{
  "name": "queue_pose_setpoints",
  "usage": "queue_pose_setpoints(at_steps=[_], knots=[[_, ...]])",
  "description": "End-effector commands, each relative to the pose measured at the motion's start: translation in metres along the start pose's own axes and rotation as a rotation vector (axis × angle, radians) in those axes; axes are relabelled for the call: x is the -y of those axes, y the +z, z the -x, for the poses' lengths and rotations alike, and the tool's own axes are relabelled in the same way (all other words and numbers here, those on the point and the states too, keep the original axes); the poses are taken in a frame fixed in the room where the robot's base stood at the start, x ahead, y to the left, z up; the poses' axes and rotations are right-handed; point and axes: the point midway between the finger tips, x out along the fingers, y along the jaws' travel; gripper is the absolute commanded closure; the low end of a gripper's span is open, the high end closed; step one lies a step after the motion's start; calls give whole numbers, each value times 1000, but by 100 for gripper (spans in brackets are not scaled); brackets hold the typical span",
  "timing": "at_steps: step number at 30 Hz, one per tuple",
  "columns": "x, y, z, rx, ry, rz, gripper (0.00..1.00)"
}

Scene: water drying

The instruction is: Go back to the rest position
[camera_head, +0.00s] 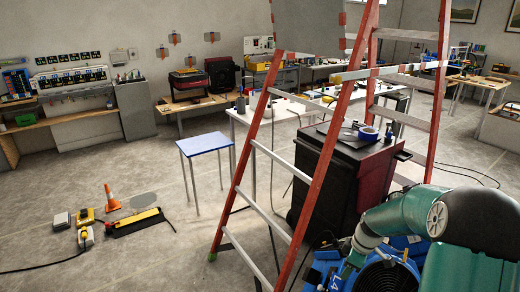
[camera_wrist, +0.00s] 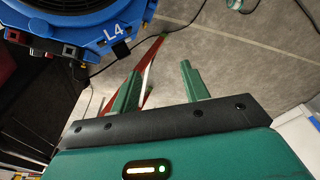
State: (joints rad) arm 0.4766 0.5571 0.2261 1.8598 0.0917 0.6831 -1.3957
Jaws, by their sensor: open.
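My gripper (camera_wrist: 160,95) is open and empty in the wrist view, its two green fingers apart above the grey floor. A blue round machine marked L4 (camera_wrist: 95,25) is at the upper left of that view, beside the fingers and apart from them. In the head view my green arm reaches in from the lower right, over the blue machine (camera_head: 330,270). The arm hides part of the machine. My gripper's fingers cannot be made out in the head view.
A red stepladder (camera_head: 318,180) stands close in front, with a dark red-black cabinet (camera_head: 350,185) behind it. A small blue-topped table (camera_head: 204,143) is left of it. Cables cross the floor.

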Motion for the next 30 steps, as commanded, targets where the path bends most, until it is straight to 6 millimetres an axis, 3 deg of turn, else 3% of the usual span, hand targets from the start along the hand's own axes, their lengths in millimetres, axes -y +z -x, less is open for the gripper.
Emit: queue_pose_setpoints(at_steps=[1,6,15,24,30], knots=[[8,-8,22,11,24,-26,54],[40,-26,82,35,91,-156,54],[110,-44,171,15,213,-402,54],[192,-43,233,-84,309,-663,54],[245,-33,255,-184,339,-838,54]])
